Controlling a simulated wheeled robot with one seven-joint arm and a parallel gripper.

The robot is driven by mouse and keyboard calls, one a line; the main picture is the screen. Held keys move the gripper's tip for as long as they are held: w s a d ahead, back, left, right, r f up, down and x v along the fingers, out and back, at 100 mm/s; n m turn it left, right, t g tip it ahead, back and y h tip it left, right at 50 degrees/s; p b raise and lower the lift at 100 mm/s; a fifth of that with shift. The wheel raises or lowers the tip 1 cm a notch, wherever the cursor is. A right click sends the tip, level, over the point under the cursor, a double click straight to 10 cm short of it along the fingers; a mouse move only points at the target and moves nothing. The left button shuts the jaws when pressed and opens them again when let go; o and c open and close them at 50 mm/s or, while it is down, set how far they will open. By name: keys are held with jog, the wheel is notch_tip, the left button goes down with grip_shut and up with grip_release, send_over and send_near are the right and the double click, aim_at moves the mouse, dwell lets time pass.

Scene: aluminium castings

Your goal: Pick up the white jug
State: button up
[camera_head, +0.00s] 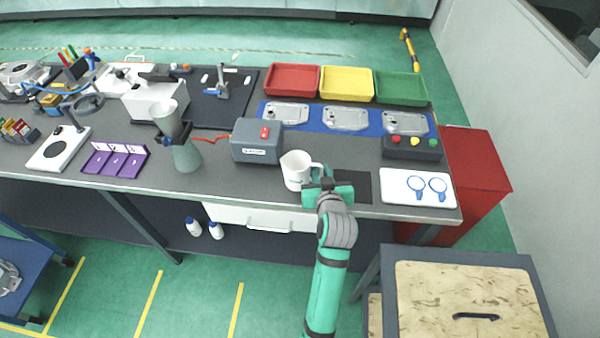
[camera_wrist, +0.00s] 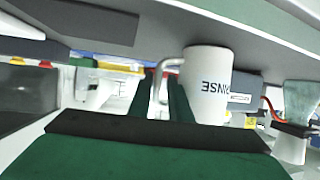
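The white jug (camera_head: 296,171) stands upright near the front edge of the grey workbench, with its handle to the right. In the wrist view the picture is upside down, and the jug (camera_wrist: 207,88) shows dark lettering reading "RINSE". My gripper (camera_head: 319,180) is at the jug's handle side, low over the bench. In the wrist view the two dark green fingers of my gripper (camera_wrist: 161,80) are apart, with the jug's handle showing between their tips. The fingers appear open around the handle; contact is not clear.
A grey box with a red switch (camera_head: 257,141) stands behind the jug to the left. Red (camera_head: 292,79), yellow (camera_head: 346,84) and green (camera_head: 400,88) trays are at the back.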

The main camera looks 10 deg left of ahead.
jog(key=x, duration=0.4)
jog(key=shift+d+f, duration=0.15)
jog(key=shift+f, duration=0.05)
jog(key=shift+d, duration=0.15)
grip_shut()
jog(key=shift+r, duration=0.15)
